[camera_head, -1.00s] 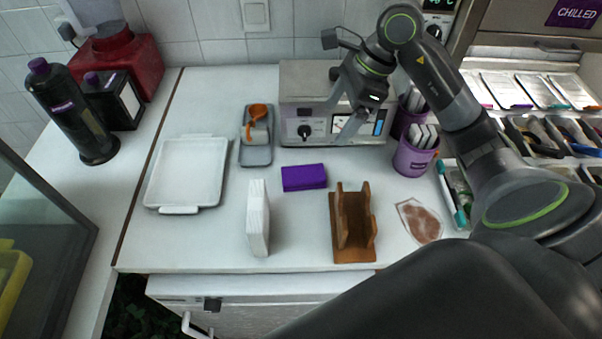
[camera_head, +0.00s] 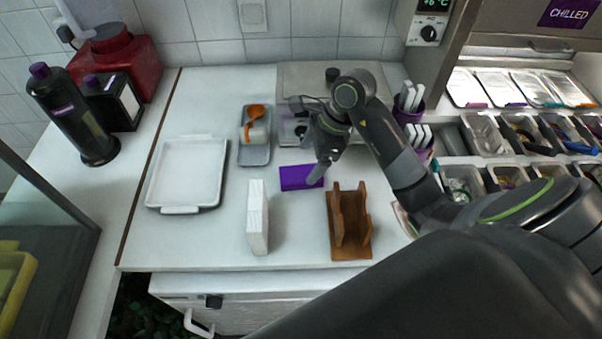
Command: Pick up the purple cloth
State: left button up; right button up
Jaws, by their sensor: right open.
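The purple cloth (camera_head: 296,178) lies flat and folded on the white counter, in the middle of the head view. My right gripper (camera_head: 318,178) is over the cloth's right end with its fingers pointing down. The fingers are small and dark here, and I cannot tell whether they touch the cloth. The gripper is open, and nothing shows between its fingers. My left gripper is not in the view.
A brown wooden holder (camera_head: 349,225) and a white upright block (camera_head: 257,218) stand in front of the cloth. A white tray (camera_head: 187,174) lies left. A grey tray (camera_head: 254,153) with an orange scoop is behind. My right arm partly hides the machine (camera_head: 300,80) at the back.

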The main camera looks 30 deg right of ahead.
aim_at(303, 172)
jog(key=p+x, duration=0.1)
jog(key=x, duration=0.2)
jog(key=shift+f, duration=0.25)
jog(key=shift+a+f, duration=0.25)
jog(key=shift+f, duration=0.3)
jog(key=shift+f+b, duration=0.25)
jog(key=shift+b, duration=0.15)
